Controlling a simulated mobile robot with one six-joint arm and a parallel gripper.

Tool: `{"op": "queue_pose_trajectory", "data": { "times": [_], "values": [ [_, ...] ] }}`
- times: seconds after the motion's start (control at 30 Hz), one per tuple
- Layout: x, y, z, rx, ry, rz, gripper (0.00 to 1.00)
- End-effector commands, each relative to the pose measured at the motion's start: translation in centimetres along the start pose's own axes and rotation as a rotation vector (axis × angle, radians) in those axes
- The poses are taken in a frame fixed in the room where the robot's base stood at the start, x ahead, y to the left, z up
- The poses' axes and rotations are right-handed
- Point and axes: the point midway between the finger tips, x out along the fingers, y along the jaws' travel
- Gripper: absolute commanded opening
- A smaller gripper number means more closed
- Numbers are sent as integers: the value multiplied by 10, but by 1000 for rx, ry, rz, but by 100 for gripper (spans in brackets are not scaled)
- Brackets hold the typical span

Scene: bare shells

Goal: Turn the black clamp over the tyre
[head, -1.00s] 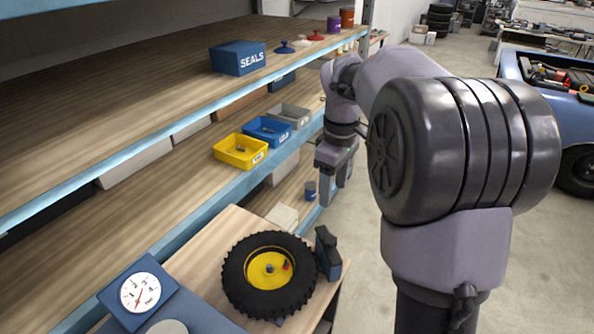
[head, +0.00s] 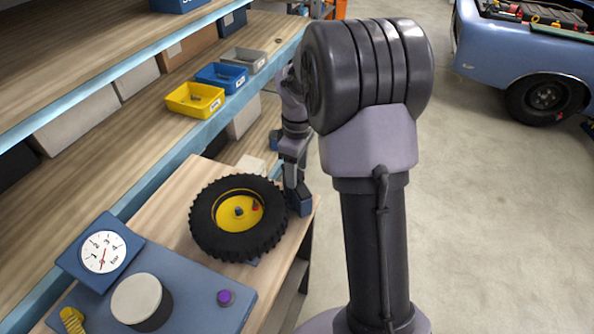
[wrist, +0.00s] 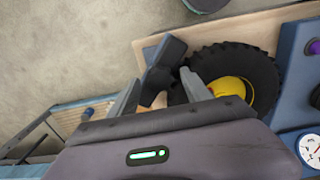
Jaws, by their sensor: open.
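The tyre (head: 205,228) lies flat on the wooden bench top, with a yellow hub (head: 228,212). It also shows in the wrist view (wrist: 262,72). The dark clamp (head: 302,203) stands beside the tyre's right side and is partly hidden by my gripper (head: 290,178). In the wrist view, the clamp (wrist: 165,58) lies beyond and partly between the two fingers of my gripper (wrist: 162,92). The fingers are apart, with nothing held. I cannot tell whether either finger touches the clamp. A small red piece (head: 255,208) shows on the hub.
A blue panel with a pressure gauge (head: 104,251), a round pale-topped knob (head: 137,299) and a purple button (head: 225,297) is left and in front of the tyre. Shelves with yellow (head: 195,99), blue and grey bins stand behind. Open floor lies right.

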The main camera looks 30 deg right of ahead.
Motion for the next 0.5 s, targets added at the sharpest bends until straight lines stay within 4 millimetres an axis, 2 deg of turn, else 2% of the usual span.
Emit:
{"op": "queue_pose_trajectory", "data": {
  "times": [0.13, 0.4, 0.43, 0.5],
  "values": [
    [-1, 0, 0, 0, 0, 0, 57],
    [-1, 0, 0, 0, 0, 0, 4],
    [-1, 0, 0, 0, 0, 0, 0],
    [-1, 0, 0, 0, 0, 0, 0]
  ]
}}
